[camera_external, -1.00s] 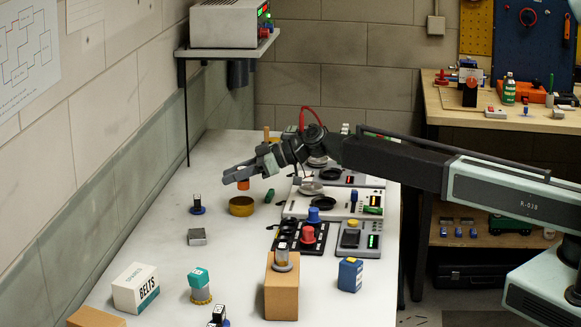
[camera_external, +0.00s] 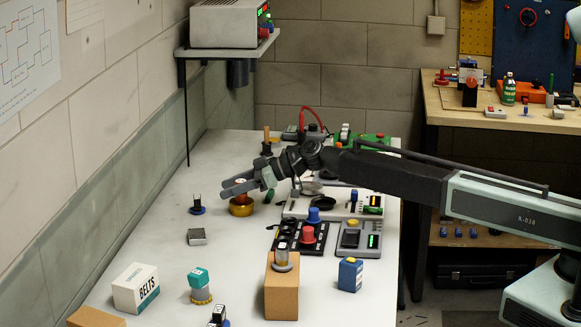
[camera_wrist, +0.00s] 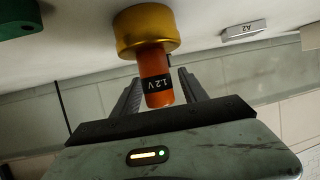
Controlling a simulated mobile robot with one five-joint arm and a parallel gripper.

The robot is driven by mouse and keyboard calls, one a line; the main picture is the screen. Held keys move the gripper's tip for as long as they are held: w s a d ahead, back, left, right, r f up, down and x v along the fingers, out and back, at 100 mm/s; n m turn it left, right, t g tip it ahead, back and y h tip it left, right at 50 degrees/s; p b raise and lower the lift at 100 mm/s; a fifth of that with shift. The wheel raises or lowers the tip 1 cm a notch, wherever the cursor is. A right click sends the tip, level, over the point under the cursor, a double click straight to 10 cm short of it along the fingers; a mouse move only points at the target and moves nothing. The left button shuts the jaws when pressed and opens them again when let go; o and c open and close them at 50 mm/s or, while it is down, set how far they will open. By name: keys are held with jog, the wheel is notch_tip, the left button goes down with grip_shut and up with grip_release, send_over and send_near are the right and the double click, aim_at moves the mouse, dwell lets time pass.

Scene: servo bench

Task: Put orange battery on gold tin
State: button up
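The orange battery (camera_wrist: 156,88), with a black "1.2 V" band, stands end-on against the gold tin (camera_wrist: 145,30) in the wrist view. In the external view the battery (camera_external: 241,198) shows as a small orange patch on top of the tin (camera_external: 240,209), mostly hidden by my gripper. My gripper (camera_external: 225,187) is at the tin with its two fingers spread. In the wrist view the fingers (camera_wrist: 159,76) stand on both sides of the battery, with a visible gap at the right finger.
A white box (camera_external: 136,288) and a tan block (camera_external: 282,292) are nearer the front.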

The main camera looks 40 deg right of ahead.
jog(key=shift+r, duration=0.25)
jog(key=p+v, duration=0.5)
jog(key=v, duration=0.6)
jog(key=shift+s+d, duration=0.25)
jog(key=shift+d, duration=0.1)
jog(key=shift+d+r, duration=0.1)
jog(key=shift+r, duration=0.05)
